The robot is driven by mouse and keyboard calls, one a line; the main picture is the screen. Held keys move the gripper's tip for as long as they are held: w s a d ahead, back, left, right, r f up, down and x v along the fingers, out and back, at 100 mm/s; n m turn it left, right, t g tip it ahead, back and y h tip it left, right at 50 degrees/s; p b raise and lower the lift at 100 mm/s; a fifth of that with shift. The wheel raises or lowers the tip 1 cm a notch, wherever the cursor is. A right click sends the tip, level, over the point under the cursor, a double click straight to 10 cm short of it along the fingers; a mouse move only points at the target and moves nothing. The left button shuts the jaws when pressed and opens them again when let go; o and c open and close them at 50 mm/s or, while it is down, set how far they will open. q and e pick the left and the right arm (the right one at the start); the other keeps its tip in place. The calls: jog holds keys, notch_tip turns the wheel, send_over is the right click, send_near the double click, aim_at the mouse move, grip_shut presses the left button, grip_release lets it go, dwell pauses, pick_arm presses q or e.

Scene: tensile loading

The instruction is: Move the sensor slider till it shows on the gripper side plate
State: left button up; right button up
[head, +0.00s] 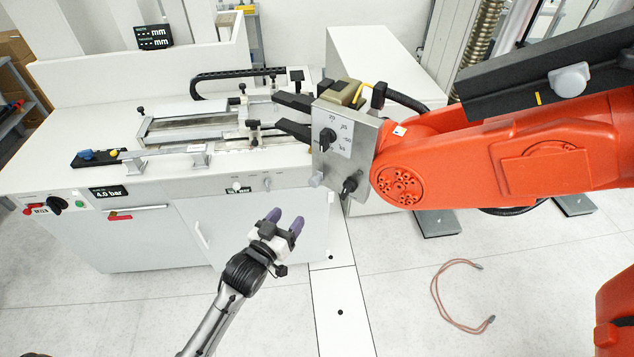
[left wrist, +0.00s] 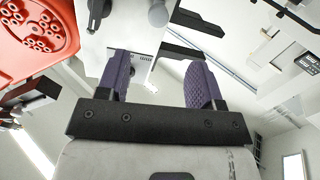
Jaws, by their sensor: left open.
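The gripper side plate (head: 357,135) is a grey metal plate on the orange robot's end, with printed numbers and dark knobs. One black knob (head: 327,138) sits near the numbers, another (head: 349,186) at the lower edge. A small grey knob (head: 316,180) sticks out at the lower left. I cannot tell which part is the sensor slider. The plate (left wrist: 122,30) also shows in the left wrist view, beyond my fingers. My left gripper (head: 284,220), with purple fingers, is open and empty, below and left of the plate, apart from it. My right gripper is not in view.
The orange robot arm (head: 450,160) fills the right side. Its two black jaws (head: 293,130) reach over the white test bench (head: 110,235). A reddish cable (head: 440,300) lies on the floor at right. The floor around my left arm is clear.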

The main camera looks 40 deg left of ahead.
aim_at(313, 184)
pick_arm(q)
jog(key=w, duration=0.4)
jog(key=w+a+p, duration=0.1)
jog(key=w, duration=0.4)
jog(key=w+a, duration=0.1)
jog(key=w, duration=0.3)
jog(key=shift+w+a+r+p, duration=0.2)
jog(key=shift+w+p, duration=0.15)
